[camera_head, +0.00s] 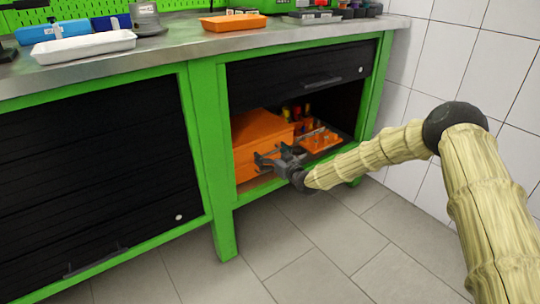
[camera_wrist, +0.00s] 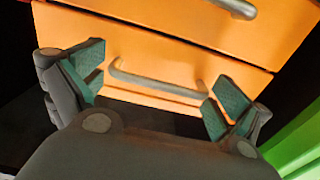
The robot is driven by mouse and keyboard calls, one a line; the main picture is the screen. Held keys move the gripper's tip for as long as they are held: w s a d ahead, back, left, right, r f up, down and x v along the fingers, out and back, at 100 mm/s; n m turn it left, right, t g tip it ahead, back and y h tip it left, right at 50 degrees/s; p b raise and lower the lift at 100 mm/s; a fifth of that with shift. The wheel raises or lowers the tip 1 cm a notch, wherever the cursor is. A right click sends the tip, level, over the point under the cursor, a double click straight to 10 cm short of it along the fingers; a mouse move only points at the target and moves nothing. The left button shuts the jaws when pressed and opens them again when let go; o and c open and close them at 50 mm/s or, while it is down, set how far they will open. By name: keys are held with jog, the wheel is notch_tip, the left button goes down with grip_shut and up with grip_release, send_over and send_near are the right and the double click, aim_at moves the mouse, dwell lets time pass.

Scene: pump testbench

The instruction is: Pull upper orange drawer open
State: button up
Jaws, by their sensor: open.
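An orange drawer box (camera_head: 258,137) stands inside the open right-hand bay of the workbench. In the wrist view, its front has two drawers with grey bar handles. One handle (camera_wrist: 158,84) lies across the middle of the picture, between my fingers. The other handle (camera_wrist: 236,8) is at the top edge. The wrist picture seems upside down, which makes the middle handle the upper drawer's. My gripper (camera_head: 268,160) is open in front of the box, its two green-padded fingers to either side of the middle handle. Contact cannot be told. The drawers look shut.
A green post (camera_head: 209,145) stands left of the bay, and a partly raised black shutter (camera_head: 300,77) hangs above it. An orange tray with tools (camera_head: 320,141) lies right of the box. Grey floor (camera_head: 300,240) in front is clear. A white tiled wall (camera_head: 450,60) is at right.

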jog(key=shift+c, duration=0.2)
grip_shut()
dwell(0.3)
